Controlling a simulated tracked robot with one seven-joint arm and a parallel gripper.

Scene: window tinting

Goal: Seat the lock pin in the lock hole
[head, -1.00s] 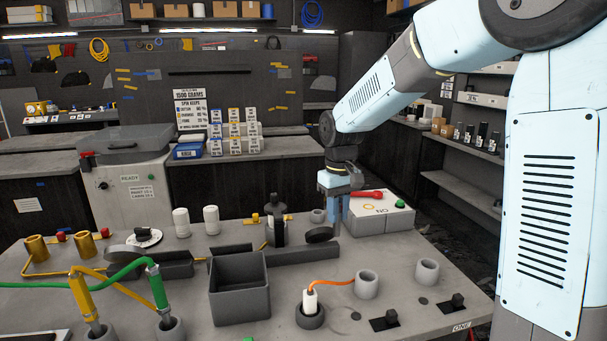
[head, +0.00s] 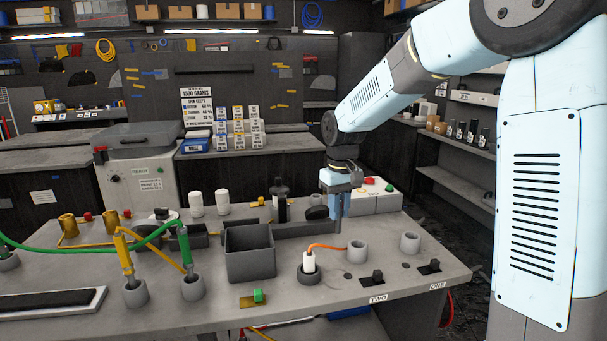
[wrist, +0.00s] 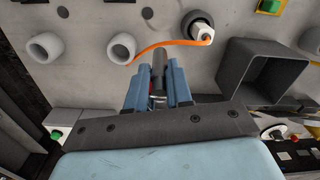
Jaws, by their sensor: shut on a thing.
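My gripper (head: 338,208) points down over the bench, in front of the white-topped box at the right. In the wrist view my gripper (wrist: 158,92) is shut on a dark, round-ended pin (wrist: 159,66), which I take to be the lock pin. A little red shows between the fingers. The pin's far end is hard to see in the head view. A small dark round spot (head: 347,275) lies on the bench top near the grey cups; another (head: 405,265) lies further right. I cannot tell which, if either, is the lock hole.
A white plug (head: 309,262) with an orange cord sits in a dark ring. Grey cups (head: 357,251) (head: 410,243) stand right of it. An open grey bin (head: 250,253) is left. Black switches (head: 376,279) line the front edge. The box (head: 375,200) stands behind my gripper.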

